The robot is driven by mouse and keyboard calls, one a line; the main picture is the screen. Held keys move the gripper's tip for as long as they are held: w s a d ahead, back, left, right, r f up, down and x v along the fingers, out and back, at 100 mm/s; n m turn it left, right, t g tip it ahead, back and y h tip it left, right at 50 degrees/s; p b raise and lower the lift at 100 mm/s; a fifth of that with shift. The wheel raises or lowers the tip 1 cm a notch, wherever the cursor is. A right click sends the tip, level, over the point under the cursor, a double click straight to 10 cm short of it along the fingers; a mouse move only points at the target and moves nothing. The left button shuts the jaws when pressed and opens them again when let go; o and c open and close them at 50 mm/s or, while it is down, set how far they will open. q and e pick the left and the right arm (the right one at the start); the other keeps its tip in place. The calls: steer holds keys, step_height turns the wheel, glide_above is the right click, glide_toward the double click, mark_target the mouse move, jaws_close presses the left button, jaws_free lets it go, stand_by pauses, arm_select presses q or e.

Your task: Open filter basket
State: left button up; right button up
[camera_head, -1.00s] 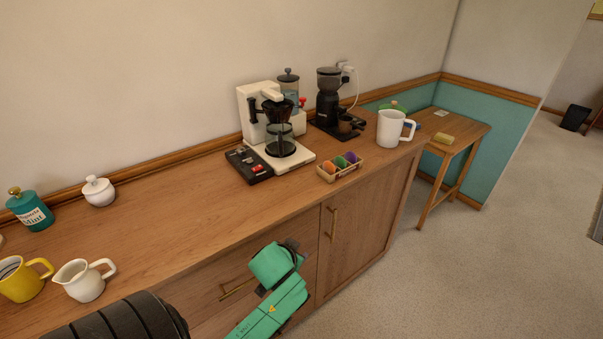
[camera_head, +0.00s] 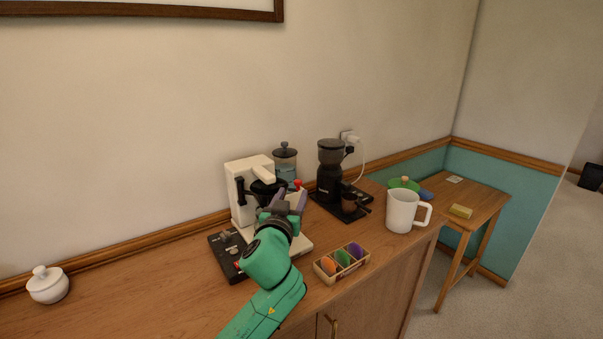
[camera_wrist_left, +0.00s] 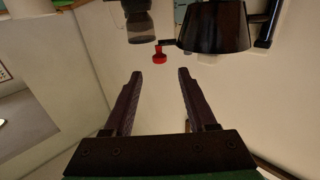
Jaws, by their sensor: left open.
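The white coffee maker (camera_head: 240,177) stands on the counter against the wall. Its black filter basket (camera_head: 266,187) sits at the upper front, partly hidden behind my left gripper. In the left wrist view a black cone-shaped part, likely the basket (camera_wrist_left: 215,30), is at the upper right, beyond and to the right of the fingertips. My left gripper (camera_head: 290,197) is in front of the coffee maker. In the wrist view its two fingers (camera_wrist_left: 160,74) are apart with nothing between them. My right gripper is not in view.
A dark control box (camera_head: 226,249) lies left of the coffee maker. A crate of coloured pods (camera_head: 325,277) is at the front. A black grinder (camera_head: 329,180), glass press (camera_head: 286,164) and white pitcher (camera_head: 401,213) stand nearby. A red knob (camera_wrist_left: 159,57) shows beyond the fingertips.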

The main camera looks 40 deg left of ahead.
arm_select(q)
steer(key=p+x, duration=0.1)
steer(key=x, duration=1)
steer(key=shift+p, duration=0.4)
steer(key=c, duration=0.4)
jaws_close()
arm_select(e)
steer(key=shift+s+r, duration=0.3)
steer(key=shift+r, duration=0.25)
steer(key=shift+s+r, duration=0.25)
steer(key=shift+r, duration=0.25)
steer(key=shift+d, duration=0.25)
